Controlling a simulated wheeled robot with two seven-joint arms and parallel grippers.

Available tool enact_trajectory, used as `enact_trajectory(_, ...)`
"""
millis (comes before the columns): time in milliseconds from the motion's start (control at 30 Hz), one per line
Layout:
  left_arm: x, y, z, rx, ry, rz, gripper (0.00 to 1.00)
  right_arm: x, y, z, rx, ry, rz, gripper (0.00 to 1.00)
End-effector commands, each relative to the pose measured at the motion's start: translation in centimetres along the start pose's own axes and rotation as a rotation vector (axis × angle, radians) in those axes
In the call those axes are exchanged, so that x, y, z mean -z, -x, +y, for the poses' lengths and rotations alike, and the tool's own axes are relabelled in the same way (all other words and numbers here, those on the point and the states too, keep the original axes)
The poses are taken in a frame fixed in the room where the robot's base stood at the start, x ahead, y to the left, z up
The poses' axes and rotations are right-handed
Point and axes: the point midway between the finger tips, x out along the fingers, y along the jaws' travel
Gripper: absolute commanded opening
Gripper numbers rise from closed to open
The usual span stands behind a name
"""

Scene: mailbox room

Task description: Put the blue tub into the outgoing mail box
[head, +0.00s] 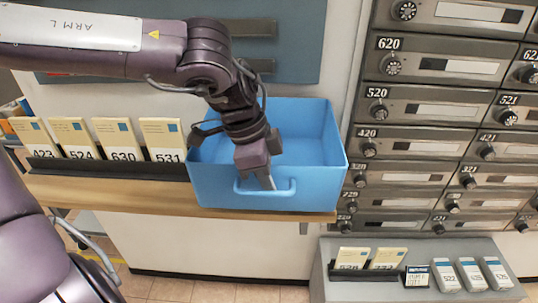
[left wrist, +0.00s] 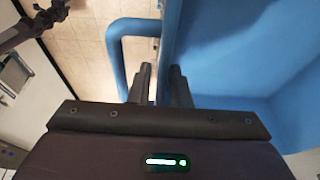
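The blue tub (head: 213,183) is a large, open, empty-looking box with a handle on its front wall. It stands upright on a wooden shelf at the centre of the head view. My left gripper (head: 267,182) points down at the front wall beside the handle. In the left wrist view my left gripper (left wrist: 160,85) has its fingers apart, one on each side of the tub's wall (left wrist: 170,35), with the handle (left wrist: 120,52) to the left. Firm contact with the wall cannot be seen. My right gripper is not identifiable. No box marked as outgoing mail can be made out.
The wooden shelf (head: 110,192) also holds several numbered cards (head: 70,138) left of the tub. Grey numbered mailboxes (head: 440,120) fill the right side. A low grey unit (head: 400,290) at lower right holds cards and small labelled blocks. Tiled floor lies below the shelf.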

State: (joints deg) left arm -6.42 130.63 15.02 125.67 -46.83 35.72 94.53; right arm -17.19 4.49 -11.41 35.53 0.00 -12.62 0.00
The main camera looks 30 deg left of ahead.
Motion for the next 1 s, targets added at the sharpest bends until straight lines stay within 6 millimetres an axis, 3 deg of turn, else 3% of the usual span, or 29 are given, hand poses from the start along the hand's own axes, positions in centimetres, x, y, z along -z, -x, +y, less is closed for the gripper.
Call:
enact_trajectory(67, 0.0, 0.02, 0.0, 0.0, 0.0, 0.0, 0.17, 0.05, -0.01, -0.08, 0.001, 0.0, 0.001, 0.32)
enact_trajectory(200, 0.0, 0.03, -0.01, 0.0, 0.0, 0.0, 0.0, 0.06, -0.01, -0.08, 0.001, 0.0, 0.001, 0.32)
enact_trajectory(1000, -0.1, -0.14, 0.24, -0.011, 0.0, -0.002, 0.0, 0.05, -0.03, -0.01, 0.0, 0.001, 0.001, 0.32)
